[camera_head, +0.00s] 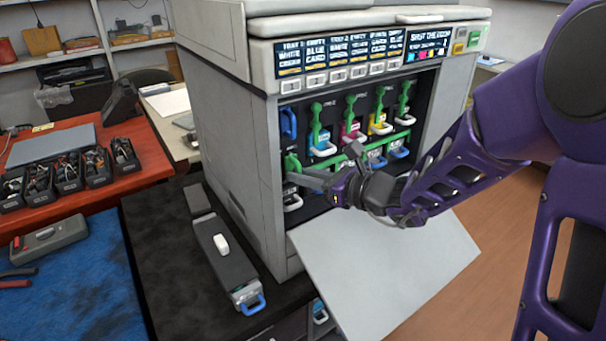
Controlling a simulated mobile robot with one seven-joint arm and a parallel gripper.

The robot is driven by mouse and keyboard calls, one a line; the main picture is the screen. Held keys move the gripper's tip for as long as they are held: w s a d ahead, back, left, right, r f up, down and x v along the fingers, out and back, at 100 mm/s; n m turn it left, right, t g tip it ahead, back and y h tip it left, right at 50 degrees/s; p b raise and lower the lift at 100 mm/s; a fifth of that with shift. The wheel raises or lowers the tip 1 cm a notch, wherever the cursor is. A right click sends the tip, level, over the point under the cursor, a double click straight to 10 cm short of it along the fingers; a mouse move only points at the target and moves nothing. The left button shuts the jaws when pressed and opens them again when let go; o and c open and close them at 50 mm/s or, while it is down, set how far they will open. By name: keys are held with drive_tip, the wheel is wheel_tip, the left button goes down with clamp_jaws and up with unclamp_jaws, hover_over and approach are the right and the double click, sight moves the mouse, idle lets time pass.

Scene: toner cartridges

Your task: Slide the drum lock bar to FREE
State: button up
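The printer (245,150) stands open at the front. A green bar (400,135), which looks like the drum lock bar, runs across the bay below the toner row. A green upright piece (291,162) shows at its left end. I cannot read any FREE mark, and my gripper hides part of the bar's lower left area. My gripper (300,179) reaches into the bay from the right, its grey fingers pointing left. The fingertips are at or just below the green end piece; contact cannot be told. Whether the fingers are open or shut is unclear.
Toner cartridges with green levers, such as the yellow one (379,124), fill the upper bay. The open front cover (385,265) slopes out below my arm. A loose dark cartridge with a blue handle (235,270) lies left on the black surface. Small bins (67,173) stand on the red table.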

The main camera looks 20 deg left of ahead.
drive_tip(key=shift+w+a+r, duration=0.1)
drive_tip(key=shift+a+r, duration=0.05)
drive_tip(key=shift+r, duration=0.15)
drive_tip(key=o, duration=0.3)
drive_tip(key=shift+d, duration=0.45)
drive_tip(key=shift+o, duration=0.3)
drive_tip(key=shift+d, duration=0.25)
drive_tip(key=shift+p+v, duration=0.7)
drive_tip(key=shift+v, duration=2)
drive_tip(key=shift+f, duration=0.1)
